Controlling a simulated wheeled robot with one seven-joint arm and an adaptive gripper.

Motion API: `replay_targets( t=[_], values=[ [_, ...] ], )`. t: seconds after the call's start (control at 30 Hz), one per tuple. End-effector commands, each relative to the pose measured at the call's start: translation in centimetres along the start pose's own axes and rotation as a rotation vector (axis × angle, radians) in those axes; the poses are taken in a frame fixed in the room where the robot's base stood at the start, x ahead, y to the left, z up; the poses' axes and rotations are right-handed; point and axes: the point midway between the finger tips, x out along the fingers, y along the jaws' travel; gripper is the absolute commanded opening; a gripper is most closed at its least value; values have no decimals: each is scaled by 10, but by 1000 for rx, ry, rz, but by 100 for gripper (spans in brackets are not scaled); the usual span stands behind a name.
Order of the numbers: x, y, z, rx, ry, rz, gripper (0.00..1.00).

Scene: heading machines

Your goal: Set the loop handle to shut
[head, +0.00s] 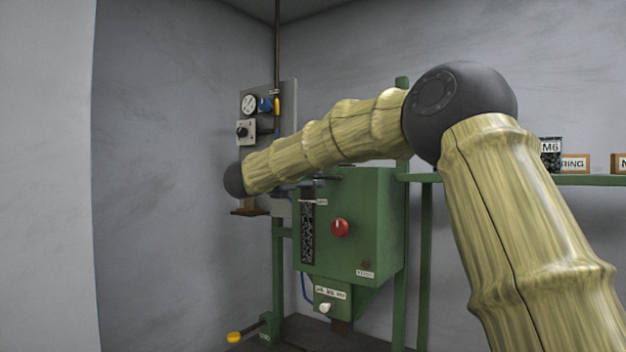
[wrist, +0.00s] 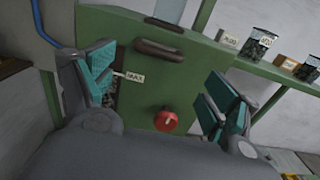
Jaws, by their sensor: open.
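A dark brown bar-shaped handle (wrist: 158,50) shows in the wrist view on the top part of the green machine (wrist: 190,75); it looks like the loop handle, but I cannot tell its setting. My gripper (wrist: 152,88) is open, its teal-padded fingers wide apart on either side of the view, with nothing between the pads. The handle lies beyond the fingertips, apart from them. In the head view the green machine (head: 375,225) stands in the middle; my arm crosses in front of its top, and the handle cannot be made out clearly there.
A red knob (head: 340,228) sits on the machine's front, right of a dark level window (head: 307,240). A wall panel (head: 288,95) carries a gauge and knobs. A green shelf (head: 570,180) at right holds jars and boxes. A yellow-ended lever (head: 234,337) is low at left.

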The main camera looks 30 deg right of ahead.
Motion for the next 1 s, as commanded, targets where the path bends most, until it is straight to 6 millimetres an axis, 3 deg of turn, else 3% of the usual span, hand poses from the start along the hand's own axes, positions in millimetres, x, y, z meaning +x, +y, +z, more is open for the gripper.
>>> replay_targets(
  t=[0.23, 0.77, 0.87, 1.0],
  values=[
    [-20, 0, 1, 1, -1, 1, 88],
    [-21, 0, -1, -2, -1, 1, 88],
    [-20, 5, -13, -43, -4, 12, 88],
    [-20, 24, -64, -217, -25, 60, 88]
  ],
)
